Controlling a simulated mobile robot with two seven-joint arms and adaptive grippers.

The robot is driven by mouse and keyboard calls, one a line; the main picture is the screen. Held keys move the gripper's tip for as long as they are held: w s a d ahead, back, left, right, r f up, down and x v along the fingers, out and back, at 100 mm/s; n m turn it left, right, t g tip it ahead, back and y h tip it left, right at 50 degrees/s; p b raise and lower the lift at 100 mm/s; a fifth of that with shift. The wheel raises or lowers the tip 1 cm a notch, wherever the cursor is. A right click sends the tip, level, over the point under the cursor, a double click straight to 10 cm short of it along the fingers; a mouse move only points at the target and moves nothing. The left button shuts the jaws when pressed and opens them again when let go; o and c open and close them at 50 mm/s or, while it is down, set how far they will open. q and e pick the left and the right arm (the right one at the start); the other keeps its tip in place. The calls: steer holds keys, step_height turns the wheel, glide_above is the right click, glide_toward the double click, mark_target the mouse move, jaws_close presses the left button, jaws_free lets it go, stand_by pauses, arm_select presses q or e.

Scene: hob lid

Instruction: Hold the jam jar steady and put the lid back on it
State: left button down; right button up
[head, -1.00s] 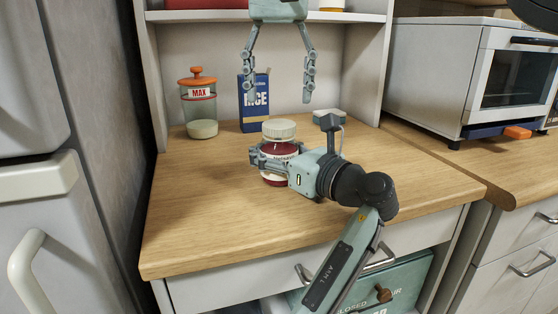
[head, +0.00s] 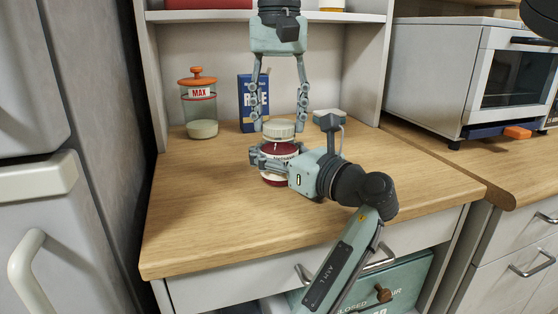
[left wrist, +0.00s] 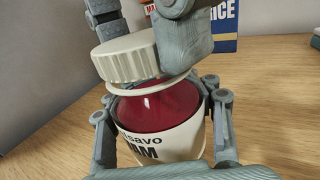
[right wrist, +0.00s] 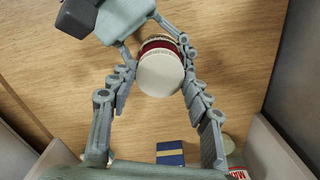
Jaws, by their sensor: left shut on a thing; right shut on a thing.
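The jam jar (head: 280,149), dark red with a cream label, stands upright on the wooden counter. My left gripper (head: 272,158) is shut around its body from the side. In the left wrist view the jar's label (left wrist: 170,142) faces me between the fingers. The cream ribbed lid (head: 279,129) is at the top of the jar; it looks slightly tilted and off to the left above the pale rim in the left wrist view (left wrist: 125,58). My right gripper (right wrist: 157,68) is shut on the lid from above, fingers on both sides.
A glass jar (head: 200,105) with an orange lid and a blue rice box (head: 251,100) stand behind, near the back wall. A shelf (head: 220,15) hangs above. A toaster oven (head: 480,80) is at right. The counter's front left is clear.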

steer(key=c, duration=0.3)
steer(key=m, duration=1.8)
steer(key=shift+m, duration=0.3)
steer(key=m, duration=1.2)
steer(key=shift+f+m, duration=0.1)
steer(key=shift+m, duration=0.2)
steer(key=m, duration=1.6)
steer(key=o, duration=1.4)
steer(key=shift+c, duration=0.2)
